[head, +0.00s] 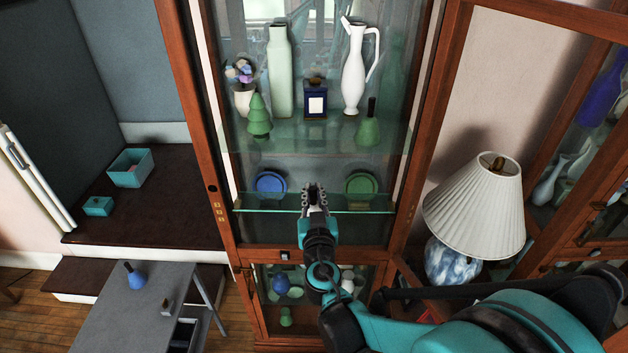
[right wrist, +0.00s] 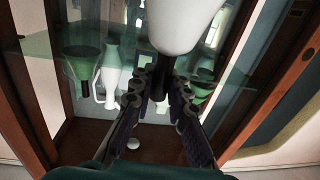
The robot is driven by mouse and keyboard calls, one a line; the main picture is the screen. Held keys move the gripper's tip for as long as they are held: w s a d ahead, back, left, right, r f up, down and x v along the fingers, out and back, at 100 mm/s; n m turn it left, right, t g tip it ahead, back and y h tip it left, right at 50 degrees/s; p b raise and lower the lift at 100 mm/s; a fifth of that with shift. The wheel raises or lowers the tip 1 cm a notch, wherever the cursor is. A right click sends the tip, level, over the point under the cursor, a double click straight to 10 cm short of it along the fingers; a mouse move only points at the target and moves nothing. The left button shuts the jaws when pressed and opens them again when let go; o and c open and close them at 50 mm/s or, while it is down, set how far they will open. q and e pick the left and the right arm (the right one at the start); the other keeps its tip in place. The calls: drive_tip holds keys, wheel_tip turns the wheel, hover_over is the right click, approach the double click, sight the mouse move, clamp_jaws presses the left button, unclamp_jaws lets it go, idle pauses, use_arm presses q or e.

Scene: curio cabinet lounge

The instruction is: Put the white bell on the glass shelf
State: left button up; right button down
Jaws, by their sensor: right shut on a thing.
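My right gripper (head: 314,190) is at the cabinet's open front, in front of the lower glass shelf (head: 355,207), between a blue plate and a green plate. In the right wrist view, my fingers (right wrist: 157,85) are shut on the dark handle of the white bell (right wrist: 187,24). The bell's white body shows at the top edge of that view, partly cut off. In the head view the bell is mostly hidden by my gripper. I cannot tell whether it touches the shelf. My left gripper is out of view.
The blue plate (head: 269,184) and green plate (head: 361,186) flank my gripper. Above stand a green bell (head: 368,132), a green tree (head: 259,117), a blue bottle (head: 316,102) and a white jug (head: 354,72). A lamp (head: 476,205) stands right. Wooden posts frame the opening.

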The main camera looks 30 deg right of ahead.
drive_tip(key=s+d+x, duration=0.1)
drive_tip(key=x, duration=1.4)
wheel_tip(320, 180, down, 7)
drive_tip(key=b, duration=0.2)
drive_tip(key=shift+w+d, duration=0.3)
drive_tip(key=shift+w, duration=0.15)
drive_tip(key=shift+f, duration=0.1)
drive_tip(key=shift+f, duration=0.15)
drive_tip(key=c, duration=1.5)
unclamp_jaws()
